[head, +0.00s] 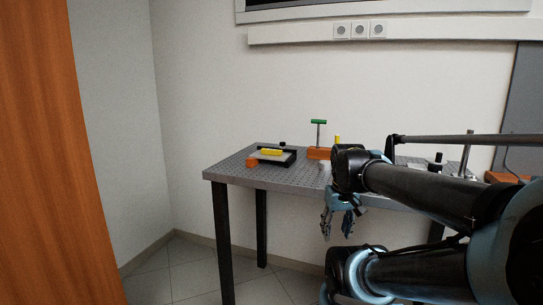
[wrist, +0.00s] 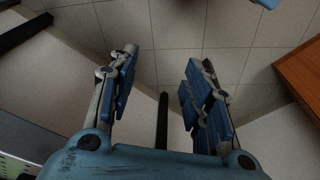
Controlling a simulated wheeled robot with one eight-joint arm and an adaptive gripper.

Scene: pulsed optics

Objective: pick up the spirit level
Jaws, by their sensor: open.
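A small yellow bar (head: 271,152), which looks like the spirit level, lies on a grey tray with black edges (head: 291,158) at the left part of the perforated table (head: 232,171). My gripper (head: 337,232) hangs pointing down in front of the table, below the level of its top, to the right of the yellow bar and well apart from it. In the wrist view my gripper (wrist: 168,62) is open, with nothing between its fingers but floor behind. The yellow bar does not show in the wrist view.
An orange block (head: 319,154) with a green-handled tool (head: 318,122) stands right of the tray. A small yellow item (head: 337,140) shows behind my arm. My arm hides much of the table's right side. A wooden panel (head: 45,150) stands at the left. Floor left of the table is clear.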

